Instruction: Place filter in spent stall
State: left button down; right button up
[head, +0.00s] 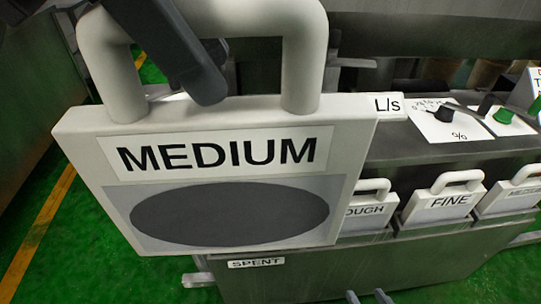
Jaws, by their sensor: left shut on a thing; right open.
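A large white filter (85,130) labelled MEDIUM, with a dark oval mesh, fills the left and middle of the head view, close to the camera. My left gripper (205,85) is dark and shut on the filter's looped handle; the filter hangs slightly tilted. The SPENT label (256,263) is on the cabinet front just below the filter. The stall behind that label is hidden by the filter. My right gripper (367,297) shows only as two dark tips at the bottom edge, apart and empty.
Filters marked ROUGH, partly covered (367,210), FINE (446,203) and another at the right edge (512,198) stand in stalls in the grey cabinet (400,265). Knobs (446,114) sit on the panel behind. Green floor (75,215) is clear at left.

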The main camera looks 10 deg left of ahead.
pick_arm(q)
jog(key=shift+w+d, duration=0.2)
jog(key=shift+w, duration=0.25)
jog(key=w+f+p, duration=0.2)
jog(key=w+f, duration=1.3)
jog(key=w, duration=0.4)
jog(key=w+a+f+p, duration=0.1)
jog(key=a+f, duration=0.1)
jog(key=f, duration=1.2)
jog(key=w+a+f+p, duration=0.1)
jog(key=a+f, duration=0.2)
jog(key=f, duration=1.1)
jog(key=shift+w+a+f, duration=0.15)
jog(key=shift+a, duration=0.1)
